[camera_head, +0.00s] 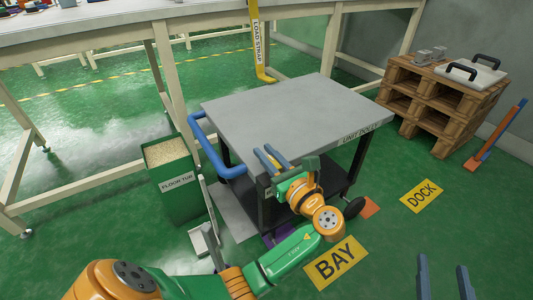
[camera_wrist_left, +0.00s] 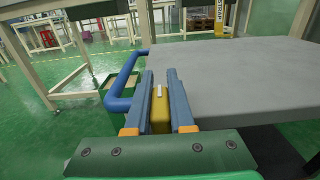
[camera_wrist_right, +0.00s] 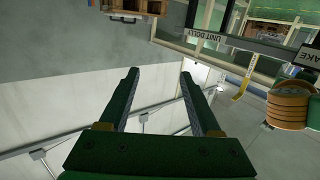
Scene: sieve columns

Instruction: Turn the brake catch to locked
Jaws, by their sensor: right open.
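The unit dolly (camera_head: 300,105) has a grey top and a blue handle (camera_head: 212,150) at its left. My left gripper (camera_head: 270,158) is at the dolly's near corner. In the left wrist view, a yellow piece with a white mark, which looks like the brake catch (camera_wrist_left: 160,110), fills the gap between the fingers of my left gripper (camera_wrist_left: 160,85). Its lower end is hidden, and I cannot read its setting. My right gripper (camera_head: 444,278) is open and empty at the lower right, away from the dolly; it also shows in the right wrist view (camera_wrist_right: 158,75).
A green floor tub (camera_head: 178,185) of pale grains stands left of the dolly. Yellow BAY (camera_head: 336,262) and DOCK (camera_head: 421,195) signs lie on the floor. A wooden pallet stack (camera_head: 440,95) stands at the right. A yellow load strap (camera_head: 258,45) hangs behind the dolly.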

